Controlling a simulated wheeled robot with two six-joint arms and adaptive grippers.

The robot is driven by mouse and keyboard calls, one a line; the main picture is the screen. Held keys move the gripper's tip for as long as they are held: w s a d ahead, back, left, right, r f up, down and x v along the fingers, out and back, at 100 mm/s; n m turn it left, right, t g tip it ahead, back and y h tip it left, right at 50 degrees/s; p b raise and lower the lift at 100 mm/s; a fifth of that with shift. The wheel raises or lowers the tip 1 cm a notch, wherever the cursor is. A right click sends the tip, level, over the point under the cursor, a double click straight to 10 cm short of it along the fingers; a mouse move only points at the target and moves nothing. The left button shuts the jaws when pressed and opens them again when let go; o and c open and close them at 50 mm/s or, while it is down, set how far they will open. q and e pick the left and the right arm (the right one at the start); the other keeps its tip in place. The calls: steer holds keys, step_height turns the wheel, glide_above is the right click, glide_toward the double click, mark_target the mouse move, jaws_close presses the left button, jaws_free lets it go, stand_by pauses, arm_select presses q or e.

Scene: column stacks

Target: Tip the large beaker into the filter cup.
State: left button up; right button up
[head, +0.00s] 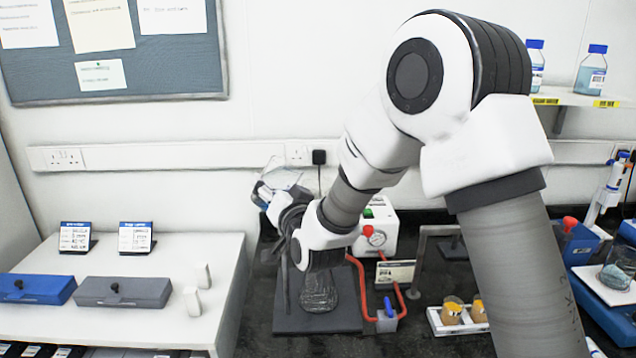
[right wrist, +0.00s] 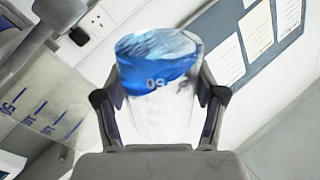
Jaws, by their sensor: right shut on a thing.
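My right gripper (right wrist: 160,110) is shut on the large beaker (right wrist: 160,118), a clear vessel with blue liquid in it. In the right wrist view its printed number is turned over, and it looks tilted. In the head view the beaker (head: 284,177) shows partly behind my right gripper (head: 275,196), above the dark stand base. A clear cup with blue graduation marks, likely the filter cup (right wrist: 42,105), is at the left of the right wrist view. In the head view my arm hides it. A clear flask (head: 319,291) stands below my wrist. My left gripper is out of view.
A dark base (head: 300,320) carries the flask, with a red hose (head: 361,290) beside it. A white pump box (head: 378,232) stands behind. A white tray of amber jars (head: 448,322) is to the right. A white table (head: 215,260) with two cases is left.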

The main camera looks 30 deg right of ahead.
mark_target(288, 174)
steer(key=shift+m, duration=0.9)
steer(key=r, duration=0.1)
steer(key=r+p, duration=0.1)
steer(key=r, duration=0.1)
steer(key=r+p, duration=0.1)
steer(key=r, duration=0.1)
steer(key=shift+s+d, duration=0.25)
steer(key=shift+d, duration=0.15)
steer(key=shift+s+m, duration=0.1)
steer(key=shift+m, duration=0.3)
steer(key=shift+m+t, duration=0.3)
steer(key=shift+m, duration=0.2)
steer(key=shift+w+f+m+b, duration=0.3)
steer(key=shift+m+b, duration=0.05)
steer(key=shift+m, duration=0.25)
steer(key=shift+s+m+h, duration=0.2)
steer(key=shift+m+h, duration=0.2)
steer(key=shift+m, duration=0.5)
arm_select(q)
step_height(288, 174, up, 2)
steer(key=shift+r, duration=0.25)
arm_select(e)
steer(key=shift+f, duration=0.1)
steer(key=shift+w+f+m, duration=0.1)
steer(key=shift+m, duration=0.2)
